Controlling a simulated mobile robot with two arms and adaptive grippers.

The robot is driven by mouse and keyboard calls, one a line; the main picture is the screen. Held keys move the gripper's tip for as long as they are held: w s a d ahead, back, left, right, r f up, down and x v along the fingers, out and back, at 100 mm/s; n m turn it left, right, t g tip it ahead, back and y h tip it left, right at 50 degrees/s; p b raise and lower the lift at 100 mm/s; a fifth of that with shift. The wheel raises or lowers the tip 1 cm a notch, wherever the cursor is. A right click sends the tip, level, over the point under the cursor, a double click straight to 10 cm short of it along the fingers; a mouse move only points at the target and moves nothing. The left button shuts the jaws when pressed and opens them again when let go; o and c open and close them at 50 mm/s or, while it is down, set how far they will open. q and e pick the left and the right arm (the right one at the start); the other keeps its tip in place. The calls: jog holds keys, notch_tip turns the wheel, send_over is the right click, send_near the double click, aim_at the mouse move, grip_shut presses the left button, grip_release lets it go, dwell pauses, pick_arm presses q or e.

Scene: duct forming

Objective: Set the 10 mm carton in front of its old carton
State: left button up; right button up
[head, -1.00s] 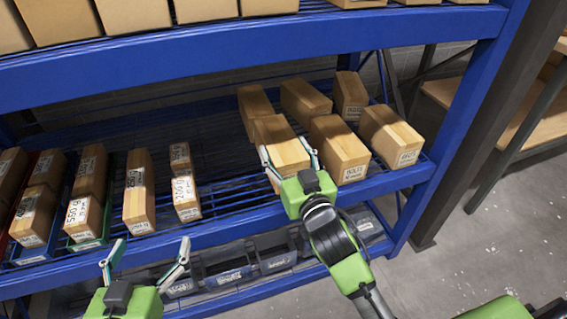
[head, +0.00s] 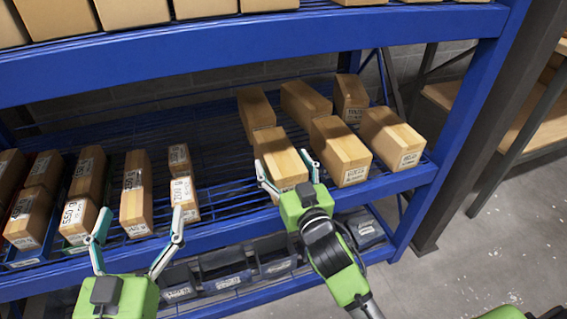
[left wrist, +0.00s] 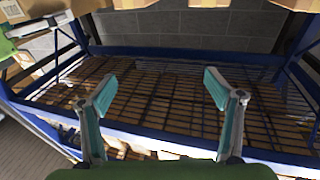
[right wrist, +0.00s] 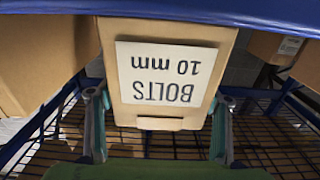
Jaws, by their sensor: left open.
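The 10 mm carton (head: 280,158) is a brown box at the front of the middle shelf. Its white label, "BOLTS 10 mm", shows upside down in the right wrist view (right wrist: 168,73). My right gripper (head: 287,177) is shut on the carton's front end, one finger along each side. Another brown carton (head: 256,108) sits directly behind it, partly hidden. Whether the two touch is hard to tell. My left gripper (head: 137,240) is open and empty in front of the shelf edge; its spread fingers also show in the left wrist view (left wrist: 160,95).
Two more cartons (head: 340,150) (head: 392,138) stand to the right of the held one, the first close beside it. Several labelled cartons fill the shelf's left part. A bare wire deck (head: 222,165) lies between. Blue shelf beams (head: 350,40) run above and below; dark bins (head: 230,265) sit underneath.

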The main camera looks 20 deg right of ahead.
aim_at(292, 179)
dwell(0.3)
jog(key=shift+r, duration=0.15)
jog(key=s, duration=0.5)
jog(key=s+p, duration=0.1)
jog(key=s, duration=0.5)
jog(key=shift+d, duration=0.2)
pick_arm(q)
notch_tip(292, 179, down, 8)
jog(key=s+a+g+y, duration=0.1)
jog(key=g, duration=0.3)
jog(key=shift+a+y, duration=0.2)
jog(key=shift+y, duration=0.1)
pick_arm(e)
jog(key=s+a+g+y, duration=0.1)
jog(key=a+f+n+g+y, duration=0.1)
jog(key=s+a+f+n+g, duration=0.1)
jog(key=shift+s+a+y, duration=0.25)
jog(key=shift+s+y, duration=0.1)
jog(key=shift+y, duration=0.05)
